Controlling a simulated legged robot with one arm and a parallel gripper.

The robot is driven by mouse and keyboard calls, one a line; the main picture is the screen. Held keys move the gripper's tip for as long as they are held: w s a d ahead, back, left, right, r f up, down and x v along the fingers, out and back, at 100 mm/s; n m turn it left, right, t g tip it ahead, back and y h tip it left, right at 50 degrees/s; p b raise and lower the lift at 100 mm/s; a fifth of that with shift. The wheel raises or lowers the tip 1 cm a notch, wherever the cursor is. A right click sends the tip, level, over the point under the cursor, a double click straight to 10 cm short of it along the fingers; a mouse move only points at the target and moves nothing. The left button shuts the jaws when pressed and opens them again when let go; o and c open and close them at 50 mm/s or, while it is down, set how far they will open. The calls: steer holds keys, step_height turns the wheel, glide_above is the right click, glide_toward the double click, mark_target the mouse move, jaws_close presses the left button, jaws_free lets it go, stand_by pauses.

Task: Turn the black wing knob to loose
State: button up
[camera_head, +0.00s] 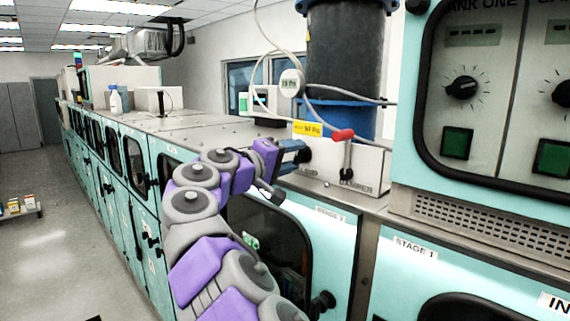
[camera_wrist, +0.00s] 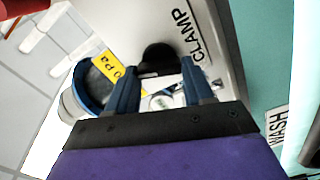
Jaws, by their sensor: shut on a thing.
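The black wing knob (camera_head: 306,154) sits on the grey front panel beside the word CLAMP, at the centre of the head view. It also shows in the wrist view (camera_wrist: 158,54), as a dark rounded shape between my blue fingers. My gripper (camera_head: 298,152) comes in from the left and is shut on the knob. In the wrist view, my gripper (camera_wrist: 160,66) has one finger on each side of it. The fingers hide part of the knob, and I cannot tell its exact turn angle.
A red-tipped lever (camera_head: 344,136) marked DAMPER stands just right of the knob. A yellow label (camera_head: 307,129) and a dark cylinder with a blue base (camera_head: 345,60) are above and behind. A hanging cable with a round gauge (camera_head: 290,83) is close by. The aisle floor at left is open.

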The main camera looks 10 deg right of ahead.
steer(key=shift+d+f+m+b, duration=0.25)
steer(key=shift+d+m+b, duration=0.1)
steer(key=shift+m, duration=0.65)
steer(key=o, duration=1)
steer(key=shift+w+d, duration=0.1)
steer(key=shift+d, duration=0.1)
steer(key=shift+o, duration=0.2)
steer(key=shift+a+r, duration=0.1)
steer(key=shift+a, duration=0.05)
steer(key=shift+a, duration=0.25)
steer(key=p+v, duration=0.1)
steer(key=v, duration=1.6)
steer(key=shift+p, duration=0.35)
